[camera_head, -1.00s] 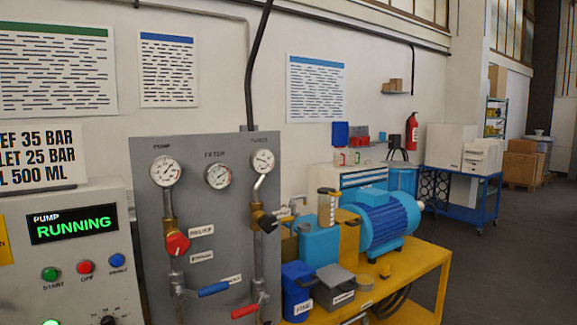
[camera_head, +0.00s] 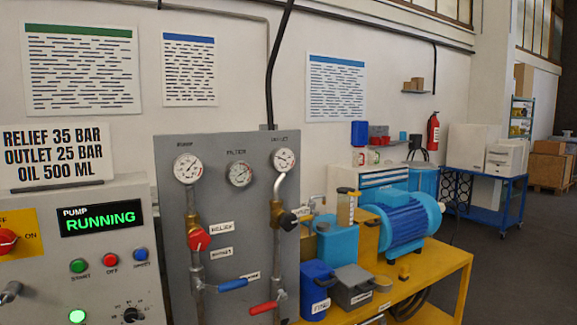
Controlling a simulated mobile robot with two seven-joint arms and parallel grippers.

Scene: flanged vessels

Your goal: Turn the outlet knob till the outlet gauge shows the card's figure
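The card (camera_head: 56,155) at the left reads "RELIEF 35 BAR, OUTLET 25 BAR, OIL 500 ML". A grey panel (camera_head: 170,240) carries three gauges. The right one, the outlet gauge (camera_head: 284,160), has a label too small to read surely, and its needle reading is not legible. Below it on the same pipe is a black knob (camera_head: 288,221) on a brass valve, apparently the outlet knob. The pump gauge (camera_head: 188,169) and filter gauge (camera_head: 239,174) are to its left. A red knob (camera_head: 199,239) sits beside the "RELIEF" label. Neither gripper is in view.
The pump box (camera_head: 100,250) at the left shows "RUNNING" in green. A blue-handled lever (camera_head: 233,285) and a red-handled lever (camera_head: 264,308) are low on the panel. A yellow bench (camera_head: 440,270) with a blue motor (camera_head: 402,222) and containers stands right. Open floor lies beyond.

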